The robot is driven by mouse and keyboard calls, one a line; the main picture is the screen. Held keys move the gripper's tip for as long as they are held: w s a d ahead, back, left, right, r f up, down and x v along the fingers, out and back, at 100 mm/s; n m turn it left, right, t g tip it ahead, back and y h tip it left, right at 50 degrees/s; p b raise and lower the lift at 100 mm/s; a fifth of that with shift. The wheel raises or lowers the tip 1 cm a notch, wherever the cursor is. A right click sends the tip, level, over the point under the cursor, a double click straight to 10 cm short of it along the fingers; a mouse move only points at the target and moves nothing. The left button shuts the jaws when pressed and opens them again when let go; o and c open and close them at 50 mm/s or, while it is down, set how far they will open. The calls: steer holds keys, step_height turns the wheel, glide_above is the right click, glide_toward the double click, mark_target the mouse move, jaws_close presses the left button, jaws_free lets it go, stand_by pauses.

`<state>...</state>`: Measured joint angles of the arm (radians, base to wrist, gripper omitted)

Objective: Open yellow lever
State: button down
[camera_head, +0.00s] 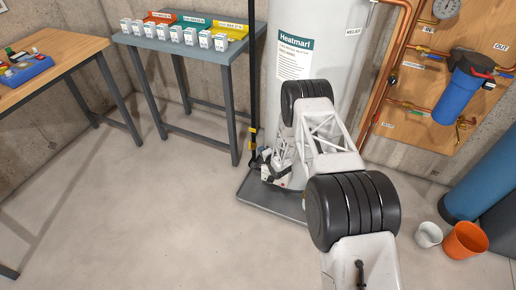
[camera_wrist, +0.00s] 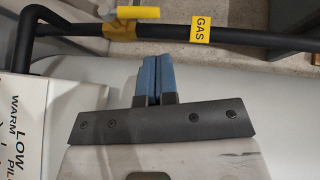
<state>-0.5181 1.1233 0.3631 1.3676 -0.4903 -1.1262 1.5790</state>
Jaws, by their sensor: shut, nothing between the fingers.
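The yellow lever (camera_wrist: 138,12) shows at the top of the wrist view, on a brass valve (camera_wrist: 122,30) in a black pipe. The lever lies roughly along the pipe, pointing right. My gripper (camera_wrist: 151,62) is in the wrist view with its two blue fingers together and nothing between them. The fingertips are just below the pipe in the picture, a little right of the valve, and appear apart from the lever. In the head view my arm reaches to the foot of the white water heater (camera_head: 318,45), and the lever cannot be made out there.
A yellow GAS label (camera_wrist: 202,29) is on the pipe right of the valve. A white control box (camera_wrist: 45,125) with printed settings is at the left of the wrist view. A grey drip tray (camera_head: 262,200) lies under the heater. A white bucket (camera_head: 428,235) and an orange bucket (camera_head: 466,240) stand right.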

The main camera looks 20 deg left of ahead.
steer(key=v, duration=1.2)
steer(key=shift+f, duration=0.15)
steer(key=shift+w+d, duration=0.1)
